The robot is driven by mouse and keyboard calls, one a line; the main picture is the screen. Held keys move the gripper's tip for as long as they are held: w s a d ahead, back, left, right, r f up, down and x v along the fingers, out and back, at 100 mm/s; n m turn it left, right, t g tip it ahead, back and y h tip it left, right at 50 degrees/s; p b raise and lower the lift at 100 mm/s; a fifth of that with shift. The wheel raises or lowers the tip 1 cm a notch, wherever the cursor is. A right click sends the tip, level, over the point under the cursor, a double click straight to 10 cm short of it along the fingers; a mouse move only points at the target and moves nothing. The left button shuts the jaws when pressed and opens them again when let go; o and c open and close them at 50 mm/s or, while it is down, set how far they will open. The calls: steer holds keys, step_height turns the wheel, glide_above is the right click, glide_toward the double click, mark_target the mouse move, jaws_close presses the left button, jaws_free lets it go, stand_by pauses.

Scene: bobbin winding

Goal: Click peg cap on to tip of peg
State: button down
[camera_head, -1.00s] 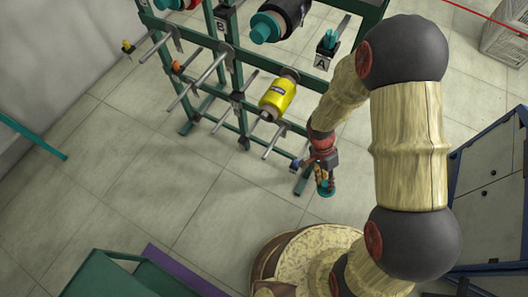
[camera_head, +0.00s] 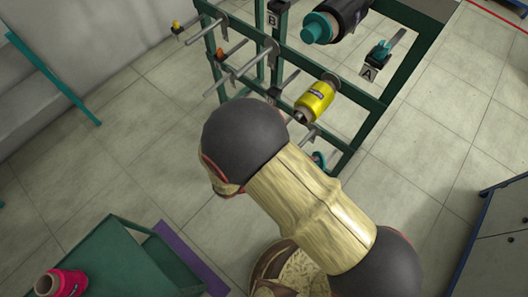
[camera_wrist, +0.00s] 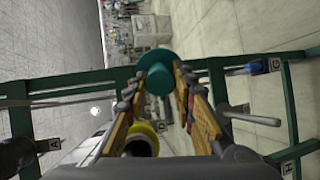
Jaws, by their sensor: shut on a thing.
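The teal peg cap (camera_wrist: 158,72) is round and sits between the fingertips of my gripper (camera_wrist: 160,84) in the wrist view. The gripper is shut on it, with the cap out past the finger ends. A bare grey peg (camera_wrist: 252,118) points right in the wrist view, apart from the cap. The yellow bobbin (camera_head: 315,97) is on a rack peg in the head view. It also shows between my fingers in the wrist view (camera_wrist: 143,137), partly hidden. In the head view my arm hides the gripper. I cannot tell whether the small blue-teal spot beside the arm is part of it.
The green rack (camera_head: 345,105) carries several pegs, some with a yellow cap (camera_head: 177,25) or orange cap (camera_head: 221,54). A black bobbin (camera_head: 335,20) is above. A green cart (camera_head: 125,265) with a red bobbin (camera_head: 62,284) is lower left. Floor left of the rack is clear.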

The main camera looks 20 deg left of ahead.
steer(key=s+a+r+n+t+y, duration=0.2)
steer(key=a+r+n+t+y, duration=0.15)
steer(key=a, duration=0.35)
steer(key=s+a+r+n+t+y, duration=0.2)
steer(key=a+r+n+t, duration=0.15)
steer(key=a, duration=0.35)
steer(key=x, duration=0.7)
steer(key=shift+f+m+p, duration=0.3)
steer(key=shift+m+p, duration=0.05)
steer(key=shift+m, duration=0.05)
steer(key=shift+w+d, duration=0.25)
steer(key=shift+w, duration=0.4)
steer(key=shift+b+x, duration=0.5)
steer(key=shift+x, duration=2.1)
steer(key=c, duration=1.5)
jaws_free()
steer(key=shift+r, duration=0.1)
steer(key=shift+o, duration=0.5)
